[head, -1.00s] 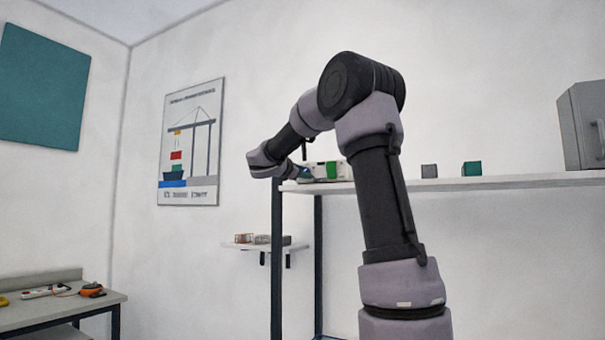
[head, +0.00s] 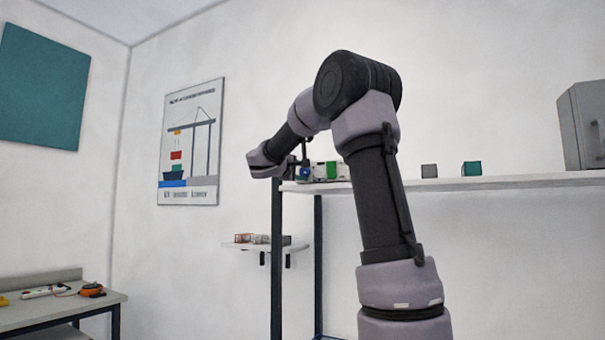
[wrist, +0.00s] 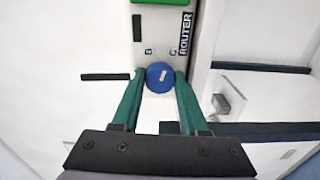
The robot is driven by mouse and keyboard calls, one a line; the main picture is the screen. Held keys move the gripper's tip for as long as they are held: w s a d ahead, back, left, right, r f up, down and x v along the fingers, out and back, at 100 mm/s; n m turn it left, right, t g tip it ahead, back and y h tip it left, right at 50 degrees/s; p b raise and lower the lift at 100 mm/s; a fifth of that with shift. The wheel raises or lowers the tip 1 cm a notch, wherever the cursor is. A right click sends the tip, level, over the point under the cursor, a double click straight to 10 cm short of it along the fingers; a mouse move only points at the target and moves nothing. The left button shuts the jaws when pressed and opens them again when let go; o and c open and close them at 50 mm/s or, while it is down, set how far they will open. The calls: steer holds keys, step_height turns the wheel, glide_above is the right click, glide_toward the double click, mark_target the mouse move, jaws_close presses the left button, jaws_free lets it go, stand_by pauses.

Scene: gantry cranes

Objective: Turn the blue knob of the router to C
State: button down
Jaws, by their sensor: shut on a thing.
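The router (wrist: 160,30) is a pale box with a black ROUTER label and a green part. It also shows in the head view on the shelf (head: 331,171). Its round blue knob (wrist: 160,77) sits on the near end, with a short white mark tilted toward the upper right. Two small dark letters stand above the knob; the right one looks like C (wrist: 173,52), the left one like B. My gripper (wrist: 160,76) has its green fingers on both sides of the knob, shut on it. In the head view the blue knob (head: 305,173) shows beside my wrist.
A lower small shelf (head: 262,247) and a workbench (head: 60,311) with tools stand to the left.

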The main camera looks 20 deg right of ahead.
steer(key=shift+f+m, duration=0.1)
steer(key=shift+m, duration=1)
steer(key=shift+c, duration=2.2)
jaws_free()
steer(key=v, duration=1.1)
steer(key=shift+d, duration=0.1)
